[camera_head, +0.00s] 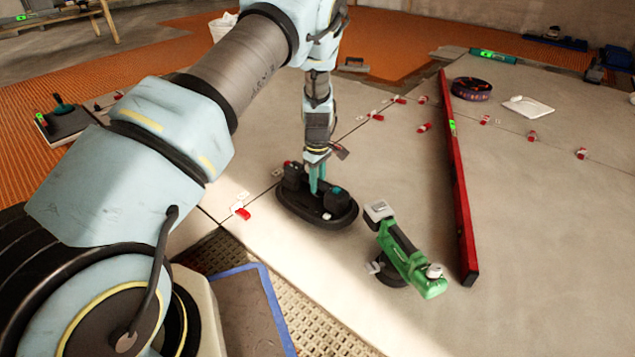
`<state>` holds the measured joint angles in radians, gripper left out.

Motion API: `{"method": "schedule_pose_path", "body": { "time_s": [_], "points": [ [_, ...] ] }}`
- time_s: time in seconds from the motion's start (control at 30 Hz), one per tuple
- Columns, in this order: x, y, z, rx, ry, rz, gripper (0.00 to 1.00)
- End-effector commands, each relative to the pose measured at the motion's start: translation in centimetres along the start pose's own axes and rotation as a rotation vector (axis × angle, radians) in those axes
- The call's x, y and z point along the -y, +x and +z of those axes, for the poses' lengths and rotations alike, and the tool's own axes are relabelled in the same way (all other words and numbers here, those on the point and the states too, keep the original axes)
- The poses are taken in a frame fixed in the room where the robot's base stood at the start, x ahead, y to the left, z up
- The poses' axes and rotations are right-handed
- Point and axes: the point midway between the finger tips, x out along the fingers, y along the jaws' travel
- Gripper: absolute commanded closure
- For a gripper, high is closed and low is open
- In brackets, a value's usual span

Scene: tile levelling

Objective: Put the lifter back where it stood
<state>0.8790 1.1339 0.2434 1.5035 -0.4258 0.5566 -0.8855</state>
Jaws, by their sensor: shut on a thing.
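The lifter (330,221) is a black oval pad with dark raised ends and a teal knob. It is in the middle of the head view, over the large pale tiles. My gripper (317,186) points down with its teal fingers shut on the lifter's middle. The fingers and wrist hide part of its handle. The lifter looks level and is at or very near the tile surface; I cannot tell whether it touches.
A green power tool (405,257) stands close at the right. Beyond it lies a long red level (457,180). Red clips (242,211) line the tile joints. A blue-edged mat (247,305) and a perforated mat are in front.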

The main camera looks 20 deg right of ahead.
Motion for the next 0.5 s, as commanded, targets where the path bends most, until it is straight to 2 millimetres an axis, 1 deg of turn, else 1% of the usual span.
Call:
{"method": "schedule_pose_path", "body": {
  "time_s": [0.5],
  "points": [
    [-0.11, 0.19, -0.05, -0.001, 0.000, 0.002, 1.00]
  ]
}}
